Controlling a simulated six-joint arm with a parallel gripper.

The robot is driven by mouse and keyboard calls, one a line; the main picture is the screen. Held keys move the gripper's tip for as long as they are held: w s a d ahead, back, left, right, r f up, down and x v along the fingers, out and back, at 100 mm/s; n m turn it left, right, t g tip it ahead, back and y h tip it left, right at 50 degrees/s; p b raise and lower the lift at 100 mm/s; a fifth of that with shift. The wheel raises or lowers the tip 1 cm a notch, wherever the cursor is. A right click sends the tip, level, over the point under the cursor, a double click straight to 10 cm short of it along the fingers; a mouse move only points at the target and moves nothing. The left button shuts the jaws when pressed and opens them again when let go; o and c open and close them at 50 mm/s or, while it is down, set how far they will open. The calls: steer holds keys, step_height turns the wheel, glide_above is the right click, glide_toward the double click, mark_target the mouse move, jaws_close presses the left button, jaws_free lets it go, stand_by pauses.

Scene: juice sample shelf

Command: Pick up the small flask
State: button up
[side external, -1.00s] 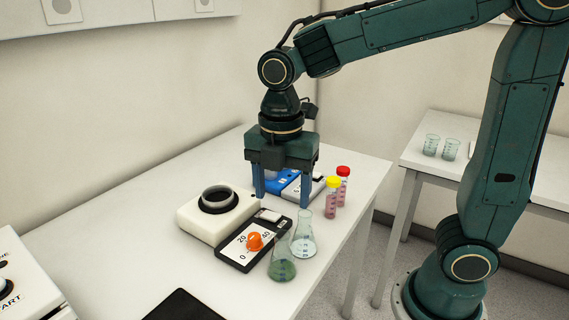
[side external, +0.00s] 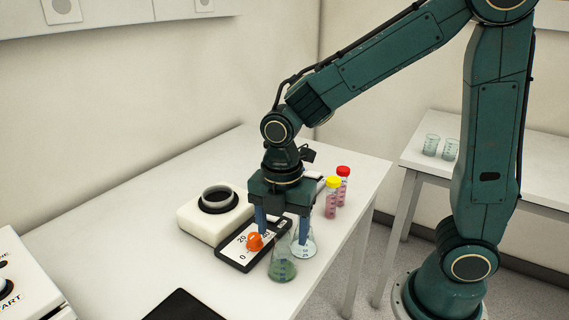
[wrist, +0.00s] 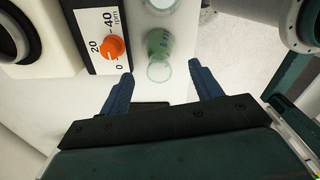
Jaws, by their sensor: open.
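Two conical glass flasks stand upright on the table. One holds green liquid (side external: 283,268) and is nearer the camera; the other is clear (side external: 303,248), just behind and to its right. Which is the smaller is hard to tell. My gripper (side external: 283,238) points down, open and empty, its fingers above and around the flasks' upper parts in the side view, partly hiding them. In the wrist view, the green flask (wrist: 159,55) shows just beyond the gap between the open fingertips (wrist: 161,73), and the clear flask (wrist: 161,5) is at the top edge.
A black dial box (side external: 236,258) with an orange knob (side external: 255,242) stands close left of the flasks. A white device (side external: 190,222) with a black ring is farther left. Tubes with yellow (side external: 333,182) and red (side external: 343,171) caps stand behind right. The table front is mostly clear.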

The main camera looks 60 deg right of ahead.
mark_target(282, 254)
steer(key=shift+f, duration=2.6)
steer(key=c, duration=1.1)
